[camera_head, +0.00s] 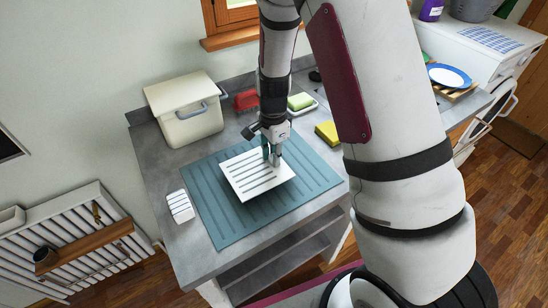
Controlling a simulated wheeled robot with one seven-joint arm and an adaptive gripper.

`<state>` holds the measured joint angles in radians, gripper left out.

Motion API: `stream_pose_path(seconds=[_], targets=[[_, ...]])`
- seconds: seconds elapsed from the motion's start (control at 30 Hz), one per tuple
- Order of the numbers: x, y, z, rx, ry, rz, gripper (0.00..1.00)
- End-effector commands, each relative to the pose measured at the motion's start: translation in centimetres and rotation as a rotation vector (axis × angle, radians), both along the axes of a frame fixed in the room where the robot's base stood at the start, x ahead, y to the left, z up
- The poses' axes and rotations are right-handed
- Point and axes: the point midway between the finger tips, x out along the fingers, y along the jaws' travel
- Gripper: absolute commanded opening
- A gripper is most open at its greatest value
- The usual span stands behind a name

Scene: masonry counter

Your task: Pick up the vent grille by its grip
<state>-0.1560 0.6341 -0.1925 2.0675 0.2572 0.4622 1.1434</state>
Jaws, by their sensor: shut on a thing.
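The vent grille (252,183) is a white square plate with dark slots. It shows in the head view over a blue-green ribbed mat (220,216), and a dark shadow edge lies along its lower side. It looks a little above the mat, though the gap is hard to judge. My gripper (273,158) points down at the grille's upper right part and is shut on it. The grip itself is small and mostly hidden by the fingers.
On the grey counter (160,165) stand a cream bin (188,119), a red object (246,99), a green soap (300,101) in a dish, and a yellow sponge (327,132). A white slotted block (179,206) lies left of the mat.

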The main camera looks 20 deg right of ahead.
Motion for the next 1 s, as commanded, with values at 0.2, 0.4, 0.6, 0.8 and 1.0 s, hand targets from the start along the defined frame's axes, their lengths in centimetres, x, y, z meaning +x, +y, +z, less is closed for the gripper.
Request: stream_pose_path(seconds=[0.2, 0.4, 0.6, 0.8, 1.0], targets=[[0.0, 0.0, 1.3, -0.001, -0.001, 0.001, 0.0], [0.0, 0.0, 2.4, -0.001, -0.001, 0.001, 0.0], [0.0, 0.0, 3.5, -0.001, -0.002, 0.0, 0.0], [0.0, 0.0, 4.6, 0.0, -0.002, 0.0, 0.0], [0.0, 0.0, 5.6, 0.0, -0.001, -0.001, 0.0]])
